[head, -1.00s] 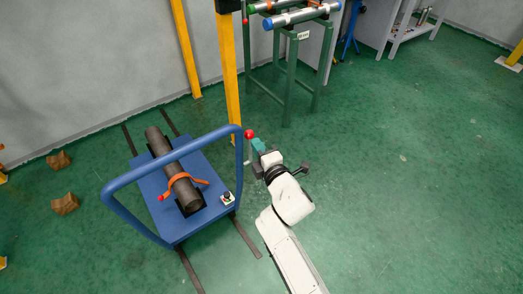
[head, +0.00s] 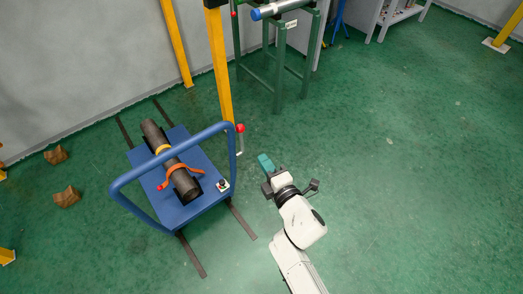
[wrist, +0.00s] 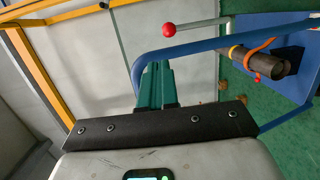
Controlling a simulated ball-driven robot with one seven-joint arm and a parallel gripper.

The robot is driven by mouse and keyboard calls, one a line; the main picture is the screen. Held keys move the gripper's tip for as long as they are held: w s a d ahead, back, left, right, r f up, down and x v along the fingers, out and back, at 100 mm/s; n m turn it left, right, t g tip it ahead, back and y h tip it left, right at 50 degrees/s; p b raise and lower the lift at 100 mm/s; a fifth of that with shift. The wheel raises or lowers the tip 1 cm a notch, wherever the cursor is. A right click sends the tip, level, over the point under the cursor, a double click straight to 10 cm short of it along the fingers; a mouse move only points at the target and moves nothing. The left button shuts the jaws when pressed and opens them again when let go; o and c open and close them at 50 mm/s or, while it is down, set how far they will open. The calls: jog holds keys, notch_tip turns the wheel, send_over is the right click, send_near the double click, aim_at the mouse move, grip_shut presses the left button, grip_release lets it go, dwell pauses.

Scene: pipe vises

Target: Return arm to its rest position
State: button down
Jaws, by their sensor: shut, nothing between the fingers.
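My gripper (head: 265,163) is at the end of my white arm, in the head view just right of the blue cart (head: 206,204). Its teal fingers are together with nothing between them; they also show in the wrist view (wrist: 154,82). The fingers are apart from the cart's blue handle and from the red-knobbed lever (head: 240,130). A dark pipe (head: 185,184) lies on the cart with an orange strap (head: 173,172) around it.
A yellow post (head: 219,70) stands behind the cart. A green stand (head: 278,75) with a pipe is at the back. Brown blocks (head: 66,197) lie on the floor at left. The green floor at right is clear.

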jog(key=shift+s+d, duration=0.1)
jog(key=shift+d, duration=0.1)
jog(key=s+d+f+m+g+h, duration=0.35)
jog(key=s+d+m, duration=0.25)
jog(key=d+m, duration=0.25)
jog(key=s+d+f+m+g+h, duration=0.25)
jog(key=s+d+m+h, duration=0.35)
jog(key=d, duration=0.4)
jog(key=s+d+r+m+g+y, duration=0.1)
jog(key=s+d+m+g, duration=0.2)
jog(key=s, duration=0.8)
jog(key=s+d+r+m+g+y, duration=0.1)
jog(key=s+d+m+g, duration=0.2)
jog(key=s, duration=0.8)
jog(key=m+g, duration=0.2)
jog(key=m, duration=0.1)
